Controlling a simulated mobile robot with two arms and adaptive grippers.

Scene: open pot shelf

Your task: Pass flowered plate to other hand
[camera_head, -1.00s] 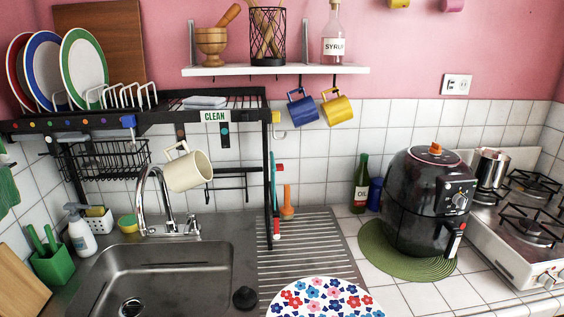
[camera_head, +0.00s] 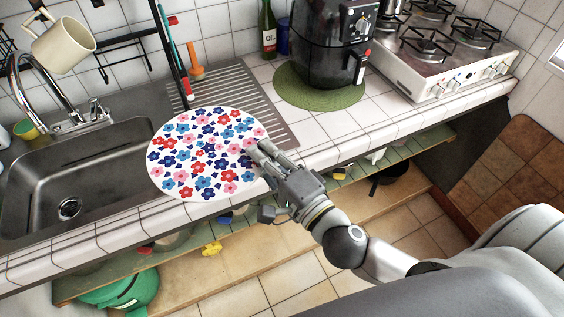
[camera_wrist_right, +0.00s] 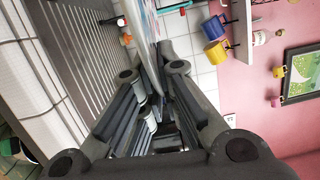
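The flowered plate (camera_head: 200,150) is round and white with red, blue and pink flowers. It is held with its face toward the head camera, in front of the sink's right side and the counter edge. My right gripper (camera_head: 262,158) is shut on the plate's right rim. In the right wrist view the plate (camera_wrist_right: 143,30) shows nearly edge-on, running between the fingers of the right gripper (camera_wrist_right: 153,76). My left gripper is not in view.
The sink (camera_head: 95,165) and tap (camera_head: 45,85) are at left, with a cream mug (camera_head: 62,45) hanging above. The air fryer (camera_head: 330,40) stands on a green mat (camera_head: 300,92), beside the stove (camera_head: 440,70). A lower shelf (camera_head: 420,160) runs below the counter.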

